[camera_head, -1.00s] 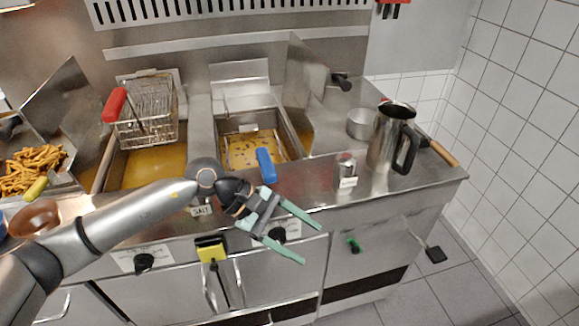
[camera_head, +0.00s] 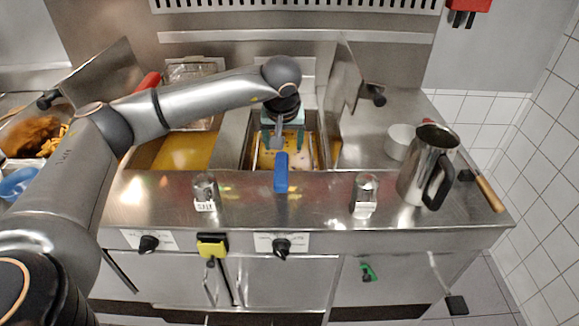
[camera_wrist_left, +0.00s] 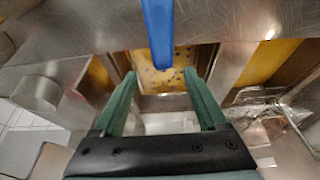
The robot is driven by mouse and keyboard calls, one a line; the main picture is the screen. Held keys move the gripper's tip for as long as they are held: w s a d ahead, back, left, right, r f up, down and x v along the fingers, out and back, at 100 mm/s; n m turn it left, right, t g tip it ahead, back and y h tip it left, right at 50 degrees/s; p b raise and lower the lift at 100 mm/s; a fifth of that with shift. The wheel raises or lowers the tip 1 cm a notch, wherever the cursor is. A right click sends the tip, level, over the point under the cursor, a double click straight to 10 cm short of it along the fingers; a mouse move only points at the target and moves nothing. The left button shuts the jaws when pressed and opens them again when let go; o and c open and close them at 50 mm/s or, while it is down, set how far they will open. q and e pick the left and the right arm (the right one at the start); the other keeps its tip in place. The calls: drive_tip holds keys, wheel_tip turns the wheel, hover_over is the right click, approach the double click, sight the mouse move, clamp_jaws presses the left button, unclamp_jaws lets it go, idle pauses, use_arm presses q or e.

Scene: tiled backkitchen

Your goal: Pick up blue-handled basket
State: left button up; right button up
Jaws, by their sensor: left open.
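The blue-handled basket sits low in the right fryer well, its blue handle (camera_head: 281,173) reaching over the front edge of the counter. Food pieces show in the basket (camera_head: 304,150); my arm and gripper hide part of it. My left gripper (camera_head: 283,137) is open and points down above the basket, just behind the handle. In the left wrist view the blue handle (camera_wrist_left: 158,35) comes in from the top, and its inner end lies between the open fingertips (camera_wrist_left: 160,74). I cannot tell whether the fingers touch it. My right gripper is not in view.
A red-handled basket (camera_head: 195,70) hangs behind my left arm over the left fryer. A raised metal lid (camera_head: 342,85) stands right of the well. A steel jug (camera_head: 428,165), a white pot (camera_head: 400,141) and shakers (camera_head: 365,188) stand on the counter.

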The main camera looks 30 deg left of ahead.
sight(283, 154)
use_arm(q)
drive_tip(key=x, duration=0.5)
drive_tip(key=shift+s, duration=0.2)
drive_tip(key=shift+s+p+x, duration=0.15)
drive_tip(key=shift+p+x, duration=0.2)
drive_tip(key=shift+x, duration=1)
drive_tip(key=shift+s+p+x, duration=0.15)
drive_tip(key=shift+p+x, duration=0.2)
drive_tip(key=shift+x, duration=0.95)
drive_tip(key=shift+a+f, duration=0.1)
clamp_jaws()
